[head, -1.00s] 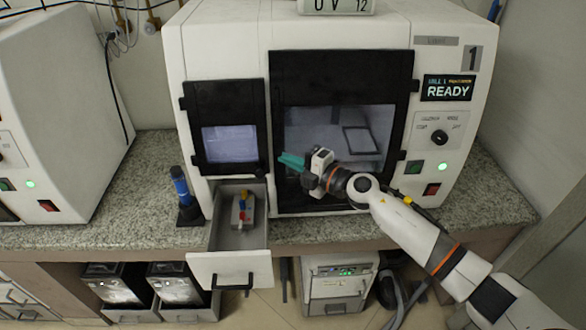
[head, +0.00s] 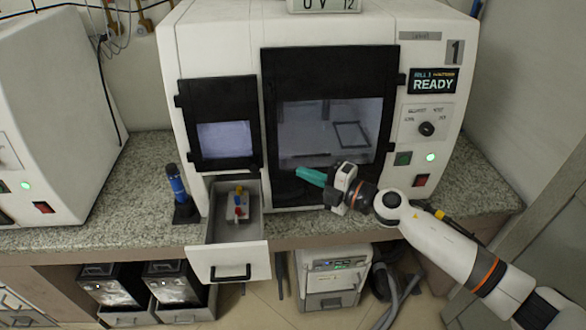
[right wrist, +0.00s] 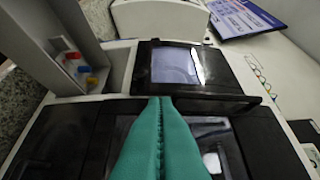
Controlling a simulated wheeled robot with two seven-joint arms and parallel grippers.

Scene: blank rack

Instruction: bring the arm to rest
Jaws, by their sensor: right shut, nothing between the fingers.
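My right gripper (head: 311,176) is shut and empty, its teal fingers together. It is in front of the lower edge of the milling machine's large dark door (head: 330,75), with the arm coming in from the right. In the right wrist view the teal fingers (right wrist: 160,105) meet at their tips, with the small windowed door (right wrist: 175,65) beyond them. My left gripper is not in view.
An open drawer (head: 228,262) sticks out below the small door and holds a grey block with red, blue and yellow parts (head: 238,205). A blue tool in a black stand (head: 177,188) is left of it. The machine (head: 430,150) reads READY. The counter (head: 130,195) is partly clear.

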